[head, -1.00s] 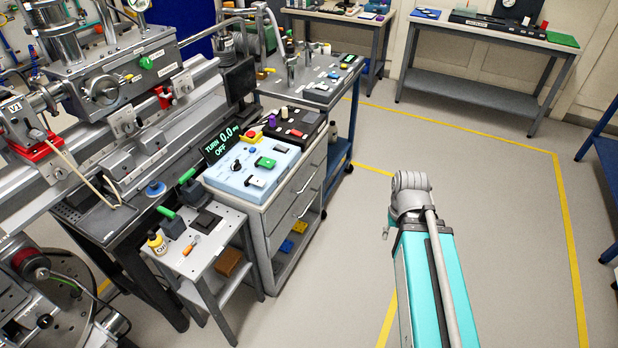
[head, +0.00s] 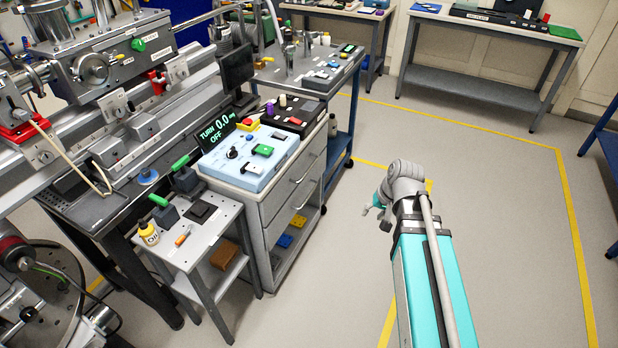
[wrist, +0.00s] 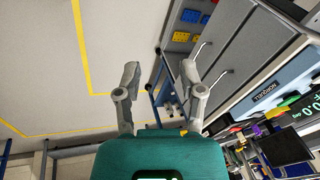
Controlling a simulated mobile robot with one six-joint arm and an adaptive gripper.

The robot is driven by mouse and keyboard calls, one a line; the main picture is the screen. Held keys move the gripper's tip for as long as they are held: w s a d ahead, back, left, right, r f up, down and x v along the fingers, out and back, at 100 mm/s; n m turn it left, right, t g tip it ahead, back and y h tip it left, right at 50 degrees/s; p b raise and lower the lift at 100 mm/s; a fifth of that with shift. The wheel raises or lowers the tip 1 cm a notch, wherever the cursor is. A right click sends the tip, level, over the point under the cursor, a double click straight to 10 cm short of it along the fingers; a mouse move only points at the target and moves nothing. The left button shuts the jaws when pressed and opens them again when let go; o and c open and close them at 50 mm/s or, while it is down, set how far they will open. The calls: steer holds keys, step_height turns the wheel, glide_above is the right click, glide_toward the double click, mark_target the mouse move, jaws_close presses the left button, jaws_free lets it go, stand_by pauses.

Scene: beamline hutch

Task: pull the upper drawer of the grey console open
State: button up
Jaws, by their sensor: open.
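The grey console (head: 268,212) stands left of centre in the head view, with two drawers in its right-hand face. The upper drawer (head: 287,189) looks shut, with a bar handle (head: 305,172) on its front. The lower drawer's handle (head: 299,209) shows beneath it. In the wrist view the console lies tilted at the right, and the upper handle (wrist: 221,78) shows beyond my right finger. My gripper (head: 376,212) is to the right of the console, apart from it, and partly hidden by my arm. Its fingers (wrist: 160,72) are spread with nothing between them.
A light-blue control box (head: 248,160) sits on the console. Blue and yellow bins (head: 284,240) lie on its open shelf. A small side table (head: 205,232) stands at its left, and a blue-framed cart (head: 338,140) behind it. The floor (head: 345,270) to the right is clear.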

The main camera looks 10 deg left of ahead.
steer(key=w+a+f+m+t+y+b, duration=0.1)
steer(key=w+a+f+t+y+b, duration=0.1)
steer(key=w+a+f+y+b, duration=0.3)
steer(key=w+a+f+m+t+b, duration=0.1)
steer(key=w+a+f+t+b, duration=0.2)
steer(key=w+b, duration=0.5)
steer(key=m+t+y+b, duration=0.4)
steer(key=m+b, duration=0.1)
steer(key=b, duration=0.8)
glide_toward(309, 168)
steer(key=f+v, duration=0.1)
steer(key=v, duration=0.2)
steer(key=shift+d+r, duration=0.25)
steer(key=shift+r, duration=0.15)
steer(key=shift+a, duration=0.1)
steer(key=b+x, duration=0.3)
steer(key=x, duration=1)
steer(key=shift+w+a+f, duration=0.1)
steer(key=shift+w+f, duration=0.15)
steer(key=shift+w, duration=0.05)
jaws_close()
